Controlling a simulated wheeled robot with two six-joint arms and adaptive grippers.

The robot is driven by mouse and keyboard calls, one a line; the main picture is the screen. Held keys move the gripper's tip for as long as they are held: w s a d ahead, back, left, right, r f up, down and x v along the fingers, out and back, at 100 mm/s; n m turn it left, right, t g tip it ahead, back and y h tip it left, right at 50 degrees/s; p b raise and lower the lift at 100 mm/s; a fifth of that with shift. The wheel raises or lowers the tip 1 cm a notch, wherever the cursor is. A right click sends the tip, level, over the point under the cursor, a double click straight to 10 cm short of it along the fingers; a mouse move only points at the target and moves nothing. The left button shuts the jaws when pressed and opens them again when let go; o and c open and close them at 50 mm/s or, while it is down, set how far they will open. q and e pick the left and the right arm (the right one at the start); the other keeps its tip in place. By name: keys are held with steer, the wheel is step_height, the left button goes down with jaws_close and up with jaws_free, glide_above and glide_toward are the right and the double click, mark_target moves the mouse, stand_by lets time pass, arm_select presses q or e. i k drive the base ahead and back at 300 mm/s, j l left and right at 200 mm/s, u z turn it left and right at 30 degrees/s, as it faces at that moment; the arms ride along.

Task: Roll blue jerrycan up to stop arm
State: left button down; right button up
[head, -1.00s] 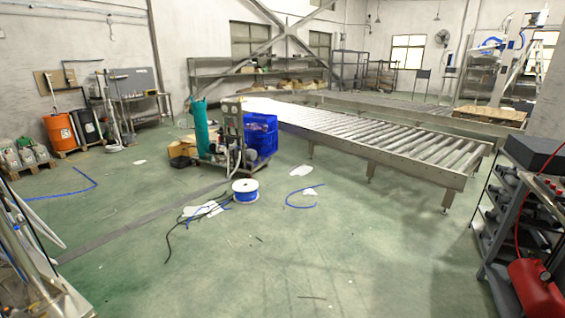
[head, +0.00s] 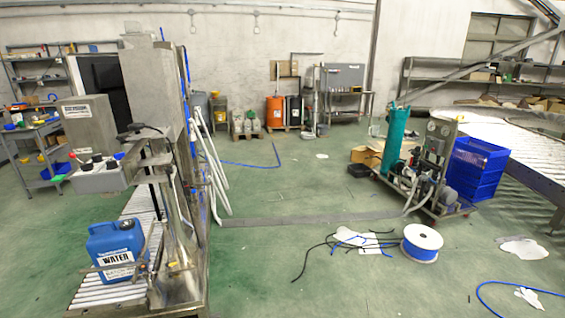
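A blue jerrycan (head: 117,250) with a white WATER label stands upright at the lower left of the head view. It is on a short roller conveyor (head: 95,294) beside a metal machine frame. A thin bar crosses in front of the can's lower part; I cannot tell whether it is the stop arm or whether it touches the can. Neither of my grippers shows in the view.
A grey control box with buttons (head: 98,176) juts out above the can. White hoses (head: 212,165) hang at the machine's right side. A cable reel (head: 421,243) and loose cables lie on the floor to the right. The green floor between (head: 270,270) is mostly clear.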

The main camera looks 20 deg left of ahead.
mark_target(107, 245)
steer(key=i+u, duration=0.25)
steer(key=i, duration=1.15)
steer(key=i+u, duration=0.35)
steer(key=i+l+u, duration=0.2)
steer(key=i+u, duration=0.15)
steer(key=i+l+u, duration=0.35)
steer(key=i+j, duration=0.1)
